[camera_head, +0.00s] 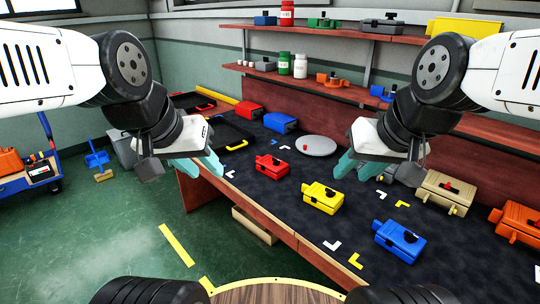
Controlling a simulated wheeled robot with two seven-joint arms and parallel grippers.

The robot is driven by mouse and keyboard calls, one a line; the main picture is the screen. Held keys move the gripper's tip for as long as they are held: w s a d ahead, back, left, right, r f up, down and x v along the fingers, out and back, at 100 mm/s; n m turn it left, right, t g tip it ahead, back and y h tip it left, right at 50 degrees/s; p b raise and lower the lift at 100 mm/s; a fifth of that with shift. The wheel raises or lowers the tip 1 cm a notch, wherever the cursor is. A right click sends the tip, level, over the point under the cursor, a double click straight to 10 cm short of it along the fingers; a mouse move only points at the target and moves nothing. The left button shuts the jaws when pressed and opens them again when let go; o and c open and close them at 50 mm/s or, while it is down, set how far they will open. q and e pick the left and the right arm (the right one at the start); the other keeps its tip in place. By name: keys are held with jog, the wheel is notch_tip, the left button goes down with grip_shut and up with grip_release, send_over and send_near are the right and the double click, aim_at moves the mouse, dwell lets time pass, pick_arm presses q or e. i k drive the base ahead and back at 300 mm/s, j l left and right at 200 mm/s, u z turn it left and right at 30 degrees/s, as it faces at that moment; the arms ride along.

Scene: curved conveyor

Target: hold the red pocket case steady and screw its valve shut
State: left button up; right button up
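The red pocket case (272,167) lies on the dark conveyor top, between my two grippers and touched by neither. A small dark valve knob shows on its top; how far it is screwed in cannot be told. My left gripper (194,168) hangs to the left of the case, near the table's left edge, with its teal fingers apart and nothing between them. My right gripper (358,167) is to the right of the case, above the surface, its teal fingers apart and empty.
A yellow case (323,197), blue case (400,241), beige case (447,192) and orange case (518,222) stand on the right. A grey disc (317,146) with a red knob lies behind. Black trays (218,131) are at back left. Shelves (335,90) line the wall.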

aim_at(265, 164)
jog(key=i, duration=0.45)
jog(key=z, duration=0.35)
jog(key=i+j+z, duration=0.1)
jog(key=j+z, duration=0.15)
jog(key=i+j+z, duration=0.25)
jog(key=j+z, duration=0.3)
jog(key=i+j+z, duration=0.1)
jog(key=j, duration=0.75)
jog(key=i+j+z, duration=0.1)
jog(key=j, duration=0.75)
